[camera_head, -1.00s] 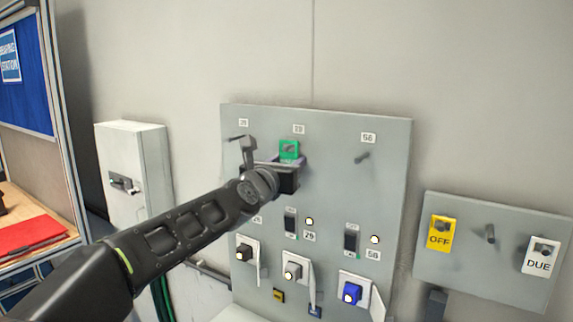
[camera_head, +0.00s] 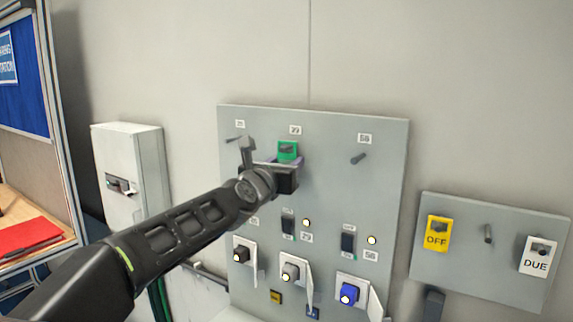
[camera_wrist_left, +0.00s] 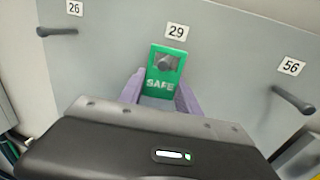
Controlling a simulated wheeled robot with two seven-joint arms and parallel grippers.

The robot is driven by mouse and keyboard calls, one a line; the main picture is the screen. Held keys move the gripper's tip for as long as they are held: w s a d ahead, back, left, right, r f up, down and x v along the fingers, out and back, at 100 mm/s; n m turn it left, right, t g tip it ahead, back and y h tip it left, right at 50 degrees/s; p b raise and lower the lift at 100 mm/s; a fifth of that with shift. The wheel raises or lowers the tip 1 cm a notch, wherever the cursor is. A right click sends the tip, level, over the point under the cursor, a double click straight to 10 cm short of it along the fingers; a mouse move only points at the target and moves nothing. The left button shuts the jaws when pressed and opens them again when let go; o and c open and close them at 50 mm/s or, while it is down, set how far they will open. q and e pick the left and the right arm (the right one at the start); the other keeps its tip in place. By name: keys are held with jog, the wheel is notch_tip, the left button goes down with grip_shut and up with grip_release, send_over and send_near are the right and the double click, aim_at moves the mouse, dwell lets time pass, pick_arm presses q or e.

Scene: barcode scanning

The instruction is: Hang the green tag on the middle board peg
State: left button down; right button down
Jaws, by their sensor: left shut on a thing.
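The green tag (camera_head: 288,149) is upright at the middle peg (camera_wrist_left: 167,64), under the label 29; in the left wrist view the green tag (camera_wrist_left: 163,86) reads SAFE. The peg's end shows at the hole in the tag's upper part; how far the tag is along the peg I cannot tell. My left gripper (camera_head: 286,164) is shut on the tag's lower part, its purple fingers (camera_wrist_left: 152,93) on either side. The board (camera_head: 330,125) is grey. My right gripper is not in view.
Empty pegs stand left (camera_wrist_left: 58,31) and right (camera_wrist_left: 293,100) of the tag. Below are switches and a blue knob (camera_head: 349,293). A side board holds a yellow OFF tag (camera_head: 437,233), a bare peg (camera_head: 488,234) and a white DUE tag (camera_head: 538,256).

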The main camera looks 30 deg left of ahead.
pick_arm(q)
jog(key=shift+f, duration=0.15)
dwell(0.5)
jog(key=c, duration=0.8)
grip_release()
jog(key=shift+o, duration=0.2)
jog(key=shift+s+b, duration=0.15)
jog(key=shift+b, duration=0.15)
jog(key=a+v, duration=0.2)
jog(key=v, duration=0.7)
jog(key=shift+s, duration=0.45)
jog(key=shift+d, duration=0.1)
